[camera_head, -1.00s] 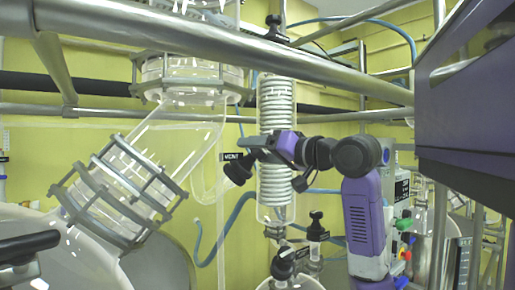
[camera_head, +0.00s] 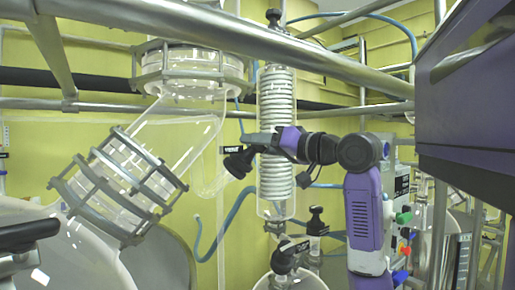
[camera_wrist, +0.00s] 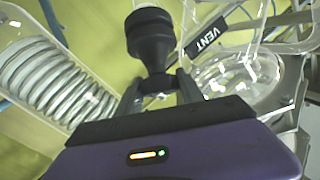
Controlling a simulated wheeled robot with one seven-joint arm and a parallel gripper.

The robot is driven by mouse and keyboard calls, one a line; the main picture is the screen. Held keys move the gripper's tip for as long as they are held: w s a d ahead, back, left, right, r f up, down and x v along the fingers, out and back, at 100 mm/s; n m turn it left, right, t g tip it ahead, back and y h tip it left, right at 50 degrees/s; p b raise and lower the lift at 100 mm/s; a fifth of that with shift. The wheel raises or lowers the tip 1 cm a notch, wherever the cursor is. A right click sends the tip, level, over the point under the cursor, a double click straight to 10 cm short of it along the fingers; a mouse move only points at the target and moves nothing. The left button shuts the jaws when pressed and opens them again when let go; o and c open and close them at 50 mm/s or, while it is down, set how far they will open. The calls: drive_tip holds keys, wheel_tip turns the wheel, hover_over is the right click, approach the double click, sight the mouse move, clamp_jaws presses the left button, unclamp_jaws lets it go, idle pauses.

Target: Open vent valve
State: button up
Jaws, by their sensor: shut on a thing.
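The vent valve has a black ribbed knob (camera_head: 238,163), left of the coil condenser in the head view. A black label (camera_head: 233,149) is beside it. In the wrist view the knob (camera_wrist: 150,38) stands up beyond my fingers, and the label (camera_wrist: 206,37) reads VENT. My gripper (camera_wrist: 160,88) is shut on the lower, narrower part of the valve, with one finger on each side. In the head view my gripper (camera_head: 251,143) reaches in from the right, across the front of the condenser. The valve's inner opening is hidden.
The glass condenser (camera_head: 275,105) with its white coil stands right behind my gripper. A clamped glass elbow (camera_head: 120,188) is at left. Metal rails (camera_head: 240,38) cross above. Black-capped fittings (camera_head: 317,221) stand below. A blue hose (camera_head: 222,232) curves behind.

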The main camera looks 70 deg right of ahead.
drive_tip(key=n+t+y+b, duration=0.1)
drive_tip(key=n+y+b, duration=0.1)
drive_tip(key=n, duration=0.1)
drive_tip(key=shift+f+y, duration=0.15)
drive_tip(key=shift+y, duration=0.15)
drive_tip(key=n+t+y+b, duration=0.1)
drive_tip(key=n+y+b, duration=0.1)
drive_tip(key=n+y, duration=0.3)
drive_tip(key=shift+n, duration=0.3)
drive_tip(key=n+y, duration=0.3)
drive_tip(key=n, duration=0.1)
drive_tip(key=shift+r+g+y, duration=0.25)
drive_tip(key=shift+g+y, duration=0.05)
drive_tip(key=shift+g, duration=0.1)
drive_tip(key=shift+s+n+g+y, duration=0.1)
drive_tip(key=shift+n+g+y, duration=0.8)
drive_tip(key=shift+n+y, duration=0.95)
drive_tip(key=shift+n, duration=0.45)
drive_tip(key=o, duration=1.4)
drive_tip(key=shift+a, duration=0.1)
drive_tip(key=shift+f+m+h, duration=0.15)
drive_tip(key=shift+m+h, duration=0.2)
drive_tip(key=shift+m, duration=0.05)
